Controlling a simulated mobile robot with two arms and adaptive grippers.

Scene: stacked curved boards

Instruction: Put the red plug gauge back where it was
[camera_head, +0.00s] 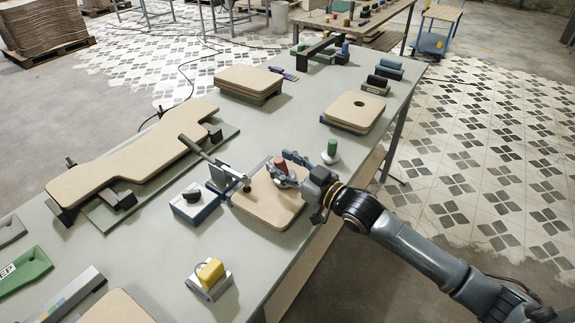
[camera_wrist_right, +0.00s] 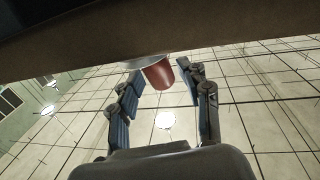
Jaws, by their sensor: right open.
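The red plug gauge (camera_head: 280,163) stands on the tan curved-edge board (camera_head: 262,205) near the table's right edge. In the right wrist view its red handle (camera_wrist_right: 158,74) shows with a grey metal part at its end against the board. My right gripper (camera_head: 291,170) is open, with its fingers on either side of the red handle; the fingers also show apart in the wrist view (camera_wrist_right: 165,98). I cannot tell whether they touch it. Whether the gauge sits in a hole is hidden. My left gripper is not in view.
A green-handled gauge (camera_head: 332,149) stands close behind my right gripper. A blue-based block (camera_head: 195,203) and a fixture with a dark rod (camera_head: 208,157) are just left of the board. A yellow-topped gauge (camera_head: 210,272) stands nearer. Another board with a hole (camera_head: 345,113) lies farther back.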

